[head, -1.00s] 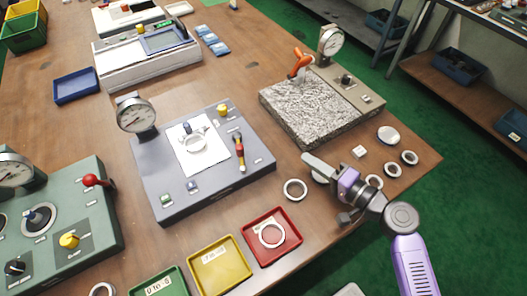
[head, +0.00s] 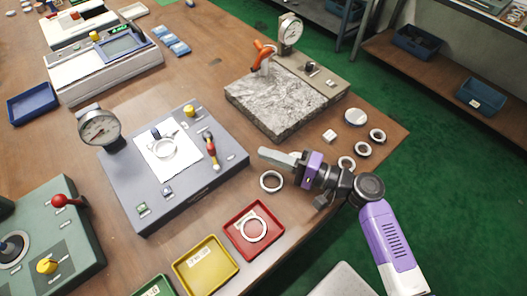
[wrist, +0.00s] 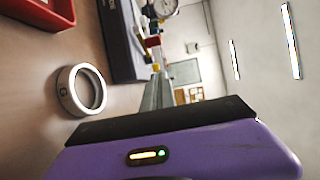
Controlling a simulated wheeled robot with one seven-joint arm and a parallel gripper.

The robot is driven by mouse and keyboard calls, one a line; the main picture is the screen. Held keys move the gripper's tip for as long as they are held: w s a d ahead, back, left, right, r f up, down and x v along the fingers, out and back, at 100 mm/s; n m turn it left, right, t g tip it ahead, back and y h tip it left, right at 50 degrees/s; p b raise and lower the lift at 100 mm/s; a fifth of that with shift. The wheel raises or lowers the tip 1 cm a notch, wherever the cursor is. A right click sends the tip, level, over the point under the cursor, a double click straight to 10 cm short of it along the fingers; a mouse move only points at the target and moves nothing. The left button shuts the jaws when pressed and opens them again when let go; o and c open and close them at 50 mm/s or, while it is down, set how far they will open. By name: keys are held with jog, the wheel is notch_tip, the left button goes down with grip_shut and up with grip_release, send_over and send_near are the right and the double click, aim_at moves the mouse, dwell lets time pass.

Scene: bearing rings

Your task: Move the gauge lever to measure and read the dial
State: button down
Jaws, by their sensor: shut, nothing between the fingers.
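The grey-blue gauge (head: 200,184) stands mid-bench. Its round dial (head: 99,126) is on a post at the back left; the needle is too small to read. My gripper (head: 264,154) is shut and empty, just right of the gauge and apart from the lever. In the wrist view, the shut fingers (wrist: 158,92) point toward the gauge's red and yellow parts (wrist: 151,42) and the dial (wrist: 164,7).
A loose ring (head: 271,181) lies below my gripper, with more rings (head: 377,135) to the right. A red tray (head: 232,233) holding a ring and a yellow tray (head: 222,276) are in front. A granite stand (head: 290,105) with an orange lever (head: 262,55) is behind. A green gauge (head: 85,245) stands left.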

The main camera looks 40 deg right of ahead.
aim_at(211, 148)
jog(key=p+x, duration=0.1)
jog(key=x, duration=0.6)
jog(key=shift+r+p, duration=0.15)
jog(key=shift+p, duration=0.15)
jog(key=a, duration=0.1)
jog(key=w+a+p, duration=0.1)
jog(key=a, duration=0.1)
jog(key=shift+w, duration=0.15)
jog(key=shift+w+a, duration=0.25)
jog(key=shift+a, duration=0.25)
